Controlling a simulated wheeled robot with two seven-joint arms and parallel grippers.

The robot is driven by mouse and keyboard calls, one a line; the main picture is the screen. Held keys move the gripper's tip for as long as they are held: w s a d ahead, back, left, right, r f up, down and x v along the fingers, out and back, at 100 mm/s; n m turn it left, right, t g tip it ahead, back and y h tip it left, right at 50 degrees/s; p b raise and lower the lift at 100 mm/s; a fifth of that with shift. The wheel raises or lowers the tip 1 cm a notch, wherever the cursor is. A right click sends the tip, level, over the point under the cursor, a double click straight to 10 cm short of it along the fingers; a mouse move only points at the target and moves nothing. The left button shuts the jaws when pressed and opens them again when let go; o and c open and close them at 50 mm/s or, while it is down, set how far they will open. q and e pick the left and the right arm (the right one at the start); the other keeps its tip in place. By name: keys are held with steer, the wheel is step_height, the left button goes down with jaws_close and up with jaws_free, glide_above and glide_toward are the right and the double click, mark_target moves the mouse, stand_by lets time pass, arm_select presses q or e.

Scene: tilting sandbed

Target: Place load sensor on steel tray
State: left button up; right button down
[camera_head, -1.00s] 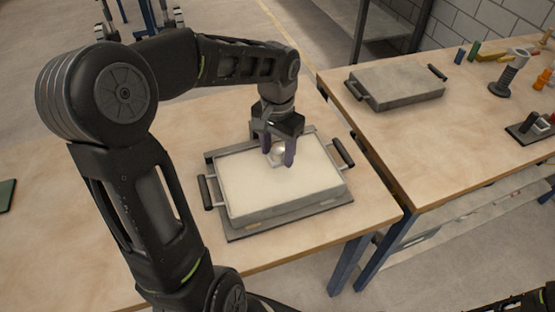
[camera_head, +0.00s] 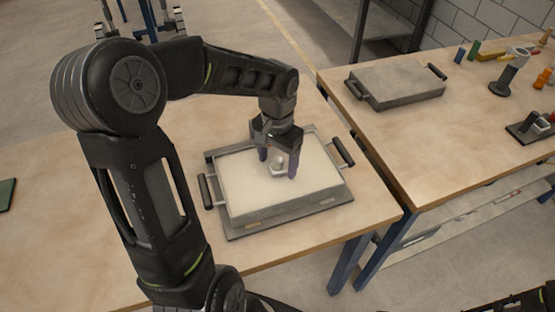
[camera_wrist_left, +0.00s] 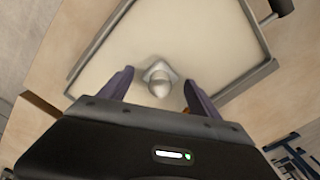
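The load sensor (camera_head: 278,164), a small silvery dome on a squarish base, is on the pale sand surface of the steel tray (camera_head: 275,214) on the near table. It also shows in the left wrist view (camera_wrist_left: 160,80), dome towards me. My left gripper (camera_head: 278,168) points down over the tray, with one finger on each side of the sensor. In the left wrist view its fingers (camera_wrist_left: 160,95) are apart, with visible gaps to the sensor. I cannot tell whether the sensor base rests fully flat. My right gripper is out of view.
The sand-filled tray has a handle (camera_head: 342,152) at each end and stands on a grey plate (camera_head: 236,235). On the right table are a grey tray-like block with handles (camera_head: 400,84), a grey stand (camera_head: 508,75) and several small coloured items. The left table is mostly bare.

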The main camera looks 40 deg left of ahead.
mark_target(278, 160)
arm_select(q)
steer(key=shift+r, duration=0.45)
step_height(278, 160, up, 12)
steer(key=shift+f, duration=0.25)
stand_by(0.8)
